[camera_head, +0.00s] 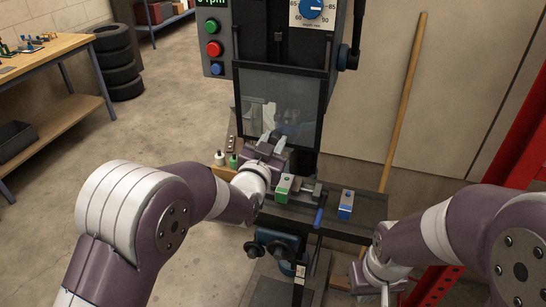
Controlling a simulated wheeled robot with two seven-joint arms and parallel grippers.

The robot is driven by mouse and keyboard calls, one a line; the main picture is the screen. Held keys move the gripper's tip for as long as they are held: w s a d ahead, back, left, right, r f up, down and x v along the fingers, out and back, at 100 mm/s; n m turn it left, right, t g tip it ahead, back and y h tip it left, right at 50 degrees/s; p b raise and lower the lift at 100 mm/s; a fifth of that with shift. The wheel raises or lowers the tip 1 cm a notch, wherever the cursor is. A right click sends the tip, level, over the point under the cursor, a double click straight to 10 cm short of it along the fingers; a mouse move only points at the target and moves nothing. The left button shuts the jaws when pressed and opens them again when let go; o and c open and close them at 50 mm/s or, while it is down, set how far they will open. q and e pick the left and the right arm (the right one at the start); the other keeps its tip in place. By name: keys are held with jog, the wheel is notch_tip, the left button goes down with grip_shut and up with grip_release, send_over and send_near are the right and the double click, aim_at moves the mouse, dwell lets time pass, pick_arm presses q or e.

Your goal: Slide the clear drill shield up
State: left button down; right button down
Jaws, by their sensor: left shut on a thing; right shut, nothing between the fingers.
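The clear drill shield (285,92) is a see-through pane in a dark frame. It hangs upright on the front of the drill press, below the control head and above the work table. My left gripper (272,141) is at the shield's lower edge, left of its middle, and is shut on it. The exact grip point is small and partly hidden by the fingers. My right gripper (385,296) is low at the bottom edge of the picture, right of the press table, shut and empty, away from the shield; its tips are partly cut off.
The press table (372,207) holds a vise with a green block (284,187) and a blue block (346,204). Green and red buttons (213,48) sit left of the head. A broom handle (403,105) leans on the wall. A red post (520,140) stands at right.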

aim_at(277, 120)
pick_arm(q)
notch_tip(277, 120, up, 4)
jog(key=shift+r+p, duration=0.2)
jog(key=shift+p, duration=0.2)
jog(key=c, duration=0.8)
grip_release()
jog(key=shift+c, duration=0.2)
jog(key=shift+f, duration=0.1)
jog(key=shift+s, duration=0.1)
jog(key=shift+s+a, duration=0.1)
jog(key=shift+s, duration=0.1)
jog(key=b+v, duration=0.3)
jog(key=v, duration=0.9)
jog(key=shift+s, duration=0.1)
